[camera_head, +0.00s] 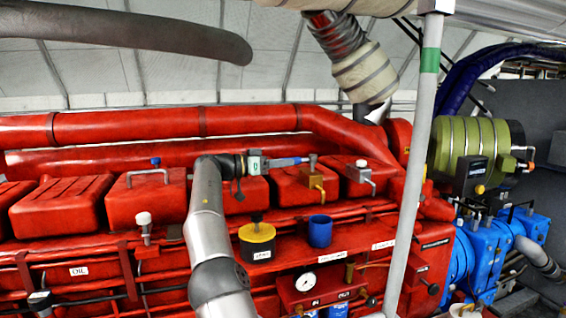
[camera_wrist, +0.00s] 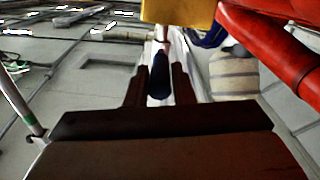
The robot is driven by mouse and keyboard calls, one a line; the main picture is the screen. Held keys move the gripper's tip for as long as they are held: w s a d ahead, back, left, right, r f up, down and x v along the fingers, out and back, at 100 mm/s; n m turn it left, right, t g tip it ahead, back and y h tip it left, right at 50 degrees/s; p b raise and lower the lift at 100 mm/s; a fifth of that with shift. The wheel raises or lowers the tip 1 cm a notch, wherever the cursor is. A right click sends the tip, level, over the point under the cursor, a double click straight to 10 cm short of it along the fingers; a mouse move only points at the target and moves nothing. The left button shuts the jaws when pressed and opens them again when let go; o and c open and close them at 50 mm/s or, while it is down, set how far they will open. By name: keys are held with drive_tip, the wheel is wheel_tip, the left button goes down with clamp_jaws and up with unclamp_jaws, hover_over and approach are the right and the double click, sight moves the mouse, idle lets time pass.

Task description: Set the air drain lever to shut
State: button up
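The lever with the blue handle (camera_head: 290,162) lies roughly level above the red engine covers, joined at its right end to a small brass-yellow valve (camera_head: 317,182). I take it for the air drain lever, but no label on it is readable. My gripper (camera_head: 272,163) comes from the left, its fingers around the handle. In the wrist view the dark blue handle (camera_wrist: 159,78) lies between the two dark fingers of my gripper (camera_wrist: 160,68), and the yellow valve body (camera_wrist: 178,12) fills the top. Whether the fingers touch the handle is unclear.
Another valve (camera_head: 362,172) stands to the right on the red engine (camera_head: 210,121). A yellow-black cap (camera_head: 257,241) and a blue cup (camera_head: 320,231) sit below. A grey post (camera_head: 418,150) rises in front at right. Open space lies above the covers.

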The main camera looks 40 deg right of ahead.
drive_tip(key=shift+o, duration=1.4)
drive_tip(key=shift+w+f, duration=0.1)
drive_tip(key=shift+f, duration=0.1)
drive_tip(key=shift+r, duration=0.1)
drive_tip(key=p+v, duration=0.6)
drive_tip(key=v, duration=1.1)
drive_tip(key=shift+a, duration=0.25)
drive_tip(key=shift+d, duration=0.1)
